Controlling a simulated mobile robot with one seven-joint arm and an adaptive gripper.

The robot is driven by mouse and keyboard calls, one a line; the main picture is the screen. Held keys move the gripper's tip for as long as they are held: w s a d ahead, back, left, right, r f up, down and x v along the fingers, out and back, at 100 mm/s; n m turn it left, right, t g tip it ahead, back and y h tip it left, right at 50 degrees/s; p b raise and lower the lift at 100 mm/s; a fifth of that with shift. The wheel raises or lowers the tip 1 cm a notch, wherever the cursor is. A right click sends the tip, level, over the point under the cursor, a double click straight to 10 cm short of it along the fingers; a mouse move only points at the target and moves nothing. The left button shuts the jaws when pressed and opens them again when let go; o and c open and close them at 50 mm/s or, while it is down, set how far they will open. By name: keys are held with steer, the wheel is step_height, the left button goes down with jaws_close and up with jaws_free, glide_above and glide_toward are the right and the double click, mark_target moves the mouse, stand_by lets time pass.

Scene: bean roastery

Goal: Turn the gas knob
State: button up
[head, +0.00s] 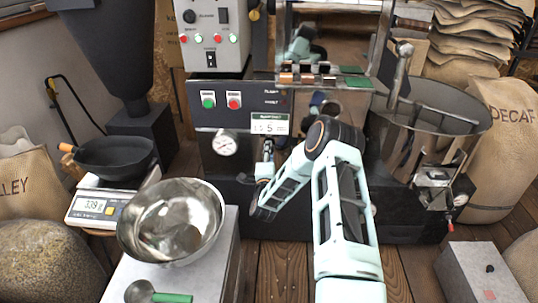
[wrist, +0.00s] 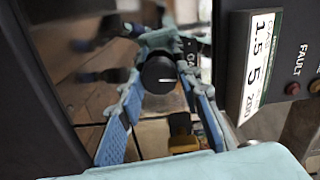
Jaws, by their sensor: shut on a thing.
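The gas knob (wrist: 160,75) is a round black knob with a white pointer line. In the wrist view it sits between the fingertips of my gripper (wrist: 160,83), which is shut on it. The pointer line lies roughly level in that picture. A partly covered label (wrist: 190,46) shows beside the knob. In the head view my gripper (head: 267,150) is at the front of the dark roaster panel (head: 240,102), right of the pressure gauge (head: 225,143). The knob is hidden there behind the gripper.
A steel bowl (head: 172,222) stands on a grey block at the front left. A black pan (head: 113,158) rests on a scale. The round cooling tray (head: 440,105) is at the right.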

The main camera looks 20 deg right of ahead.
steer(key=shift+n, duration=0.8)
steer(key=o, duration=1.2)
steer(key=shift+c, duration=0.2)
steer(key=v, duration=1.2)
